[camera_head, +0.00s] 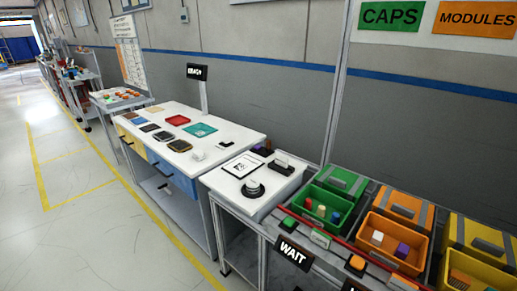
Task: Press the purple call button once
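I cannot make out a purple call button for certain. A green button-like block (288,222) and an orange one (356,263) sit along the front rail of the bin station, near a black WAIT sign (293,253). A small dark purple item (265,151) lies at the back of the middle white table; its kind is too small to tell. A purple block (402,250) lies in an orange bin. Neither of my grippers is in view.
The middle table (225,193) carries a round dark device (253,188) and a black holder (281,165). A longer white table (240,137) holds trays and parts. Green (313,227), orange and yellow bins stand at right. The floor at left is clear.

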